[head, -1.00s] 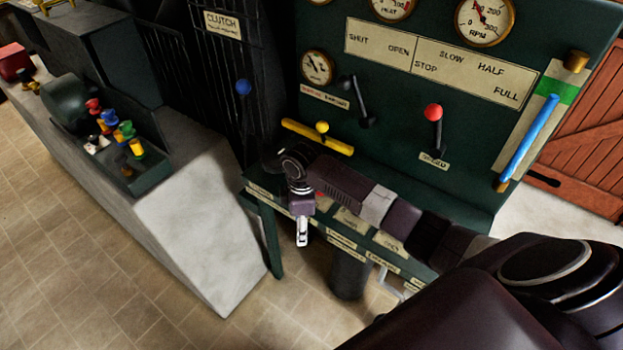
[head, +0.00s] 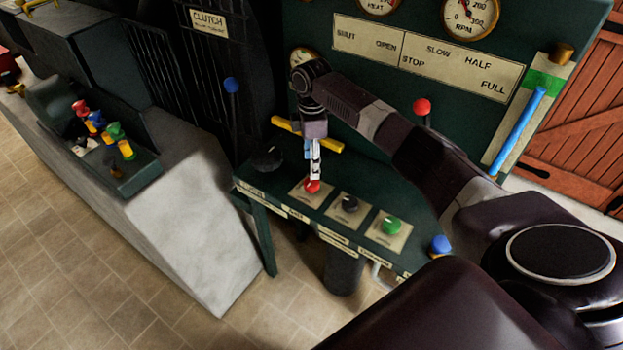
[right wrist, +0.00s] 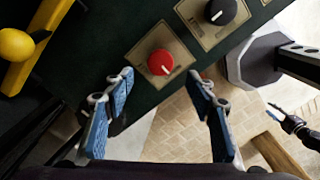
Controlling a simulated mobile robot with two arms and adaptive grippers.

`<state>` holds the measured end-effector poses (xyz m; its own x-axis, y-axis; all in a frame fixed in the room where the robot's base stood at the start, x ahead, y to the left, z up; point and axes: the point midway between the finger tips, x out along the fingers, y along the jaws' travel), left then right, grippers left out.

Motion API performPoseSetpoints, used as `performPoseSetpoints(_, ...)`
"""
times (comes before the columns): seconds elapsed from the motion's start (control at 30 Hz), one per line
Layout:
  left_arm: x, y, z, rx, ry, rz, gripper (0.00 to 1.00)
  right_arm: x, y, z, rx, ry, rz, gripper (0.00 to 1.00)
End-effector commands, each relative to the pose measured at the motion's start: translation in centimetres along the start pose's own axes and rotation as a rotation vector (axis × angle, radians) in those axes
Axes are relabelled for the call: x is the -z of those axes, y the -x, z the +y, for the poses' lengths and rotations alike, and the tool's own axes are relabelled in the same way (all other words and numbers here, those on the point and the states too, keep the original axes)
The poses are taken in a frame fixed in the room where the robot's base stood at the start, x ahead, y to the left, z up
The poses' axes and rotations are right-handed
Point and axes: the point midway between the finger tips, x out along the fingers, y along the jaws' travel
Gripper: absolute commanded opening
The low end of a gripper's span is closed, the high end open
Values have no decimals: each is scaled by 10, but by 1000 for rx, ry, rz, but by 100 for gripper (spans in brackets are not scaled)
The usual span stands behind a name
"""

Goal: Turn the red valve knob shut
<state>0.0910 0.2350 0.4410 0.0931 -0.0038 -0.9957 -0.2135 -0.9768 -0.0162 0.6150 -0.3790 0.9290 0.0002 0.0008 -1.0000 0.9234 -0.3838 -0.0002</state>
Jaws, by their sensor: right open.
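The red valve knob (head: 312,186) sits on a cream plate on the sloping green desk of the panel. In the right wrist view the red knob (right wrist: 161,63) shows a white pointer mark aimed down and right. My right gripper (head: 314,172) is just above the knob in the head view, pointing down. In the right wrist view its blue-padded fingers (right wrist: 162,88) are wide apart with nothing between them. The knob appears just beyond the fingertips. What looks like my left gripper (right wrist: 280,114) shows small at the right edge of the right wrist view.
A black knob (head: 348,203) and a green knob (head: 391,225) stand to the right on the same desk. A yellow bar (head: 328,140) is behind my right gripper. A blue knob (head: 439,244) is at the desk's right end. A grey block (head: 190,220) stands left.

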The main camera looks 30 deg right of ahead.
Motion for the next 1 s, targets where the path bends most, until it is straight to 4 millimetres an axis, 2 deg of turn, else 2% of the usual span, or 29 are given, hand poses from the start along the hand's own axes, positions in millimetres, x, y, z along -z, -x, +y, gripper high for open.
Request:
performPoseSetpoints(0.3,1,10,0,0,0,0,36,0,-48,-2,4,1,-2,51)
performPoseSetpoints(0.5,1,12,0,0,0,-1,36,1,-69,-1,2,0,-1,51)
performPoseSetpoints(0.87,0,12,0,0,0,-1,36,0,-75,-1,0,1,-1,51)
performPoseSetpoints(1.0,0,12,0,0,0,-2,36,0,-75,-1,1,1,-1,36)
